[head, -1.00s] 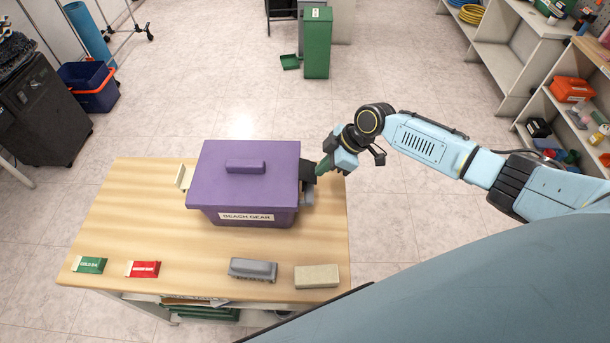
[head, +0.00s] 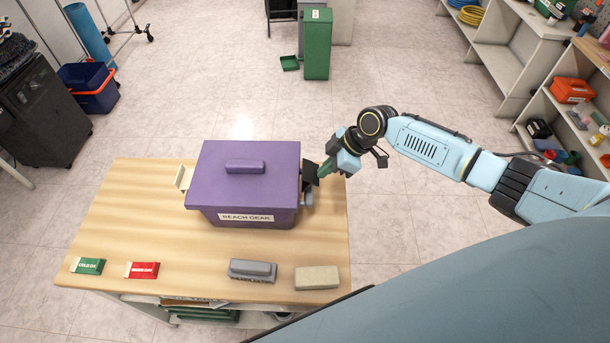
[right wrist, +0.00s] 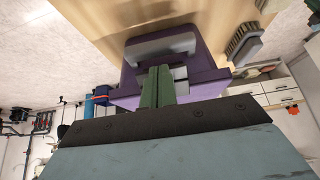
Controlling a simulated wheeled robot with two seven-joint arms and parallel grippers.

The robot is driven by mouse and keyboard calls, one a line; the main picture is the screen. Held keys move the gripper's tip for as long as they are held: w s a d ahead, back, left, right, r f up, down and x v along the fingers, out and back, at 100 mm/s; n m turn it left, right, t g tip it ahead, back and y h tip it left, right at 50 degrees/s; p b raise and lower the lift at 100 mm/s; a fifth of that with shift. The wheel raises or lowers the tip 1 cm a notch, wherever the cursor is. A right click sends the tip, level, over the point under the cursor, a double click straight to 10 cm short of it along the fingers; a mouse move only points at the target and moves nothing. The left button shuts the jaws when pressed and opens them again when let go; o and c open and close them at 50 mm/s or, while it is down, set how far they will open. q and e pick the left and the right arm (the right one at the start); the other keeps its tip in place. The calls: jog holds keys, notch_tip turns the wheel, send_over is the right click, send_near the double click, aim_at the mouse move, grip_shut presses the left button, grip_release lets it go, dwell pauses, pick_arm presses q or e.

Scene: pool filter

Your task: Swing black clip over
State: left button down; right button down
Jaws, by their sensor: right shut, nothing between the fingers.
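A purple box (head: 245,180) with a lid and a "BEACH GEAR" label stands on the wooden table. The black clip (head: 310,173) is at the lid's right edge, standing out from the box side. A cream clip (head: 184,177) sticks out on the left side. My right gripper (head: 325,168) is at the black clip, its green fingers close together and apparently touching it; nothing is held. In the right wrist view the shut fingers (right wrist: 157,86) point at the purple side wall, beside a grey bar (right wrist: 160,47). The black clip is not clear there. My left gripper is out of view.
A green packet (head: 88,266), a red packet (head: 142,270), a grey-handled brush (head: 252,270) and a beige block (head: 317,277) lie along the table's front. The table's right edge is just beyond the black clip. The tabletop left of the box is clear.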

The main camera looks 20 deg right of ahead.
jog(key=shift+f, duration=0.1)
jog(key=shift+d+f, duration=0.15)
jog(key=shift+s+f+b, duration=0.1)
jog(key=shift+f+b, duration=0.05)
jog(key=shift+b, duration=0.15)
jog(key=shift+d+f, duration=0.15)
jog(key=shift+f, duration=0.05)
jog(key=shift+f+b, duration=0.15)
jog(key=shift+b, duration=0.15)
jog(key=shift+f+b, duration=0.3)
jog(key=shift+f, duration=0.05)
dwell(0.5)
jog(key=shift+f+b, duration=0.5)
jog(key=shift+f, duration=0.1)
